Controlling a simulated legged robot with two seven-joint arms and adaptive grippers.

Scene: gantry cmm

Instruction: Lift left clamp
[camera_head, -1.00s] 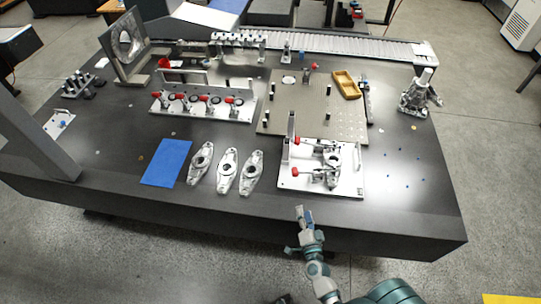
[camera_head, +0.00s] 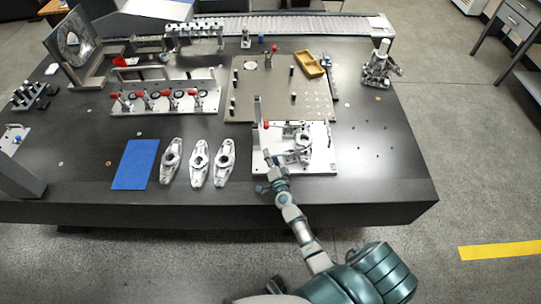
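A white fixture plate (camera_head: 325,165) sits near the front edge of the dark table. It carries a metal part (camera_head: 303,143) and toggle clamps. One clamp's red handle (camera_head: 266,125) shows at the plate's left side, toward the back. The handle of the front clamp is hidden behind my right gripper. My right gripper (camera_head: 269,157) is at the plate's front left corner, over or very near that front clamp. Its fingers are too small to tell whether they are open or shut, or whether they touch the handle. My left gripper is not in view.
Several loose metal castings (camera_head: 199,163) and a blue mat (camera_head: 135,165) lie left of the plate. A row of red-handled clamps (camera_head: 165,100) stands behind them. A perforated plate (camera_head: 275,95) with a yellow tray (camera_head: 308,64) lies behind. The table right of the fixture is mostly clear.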

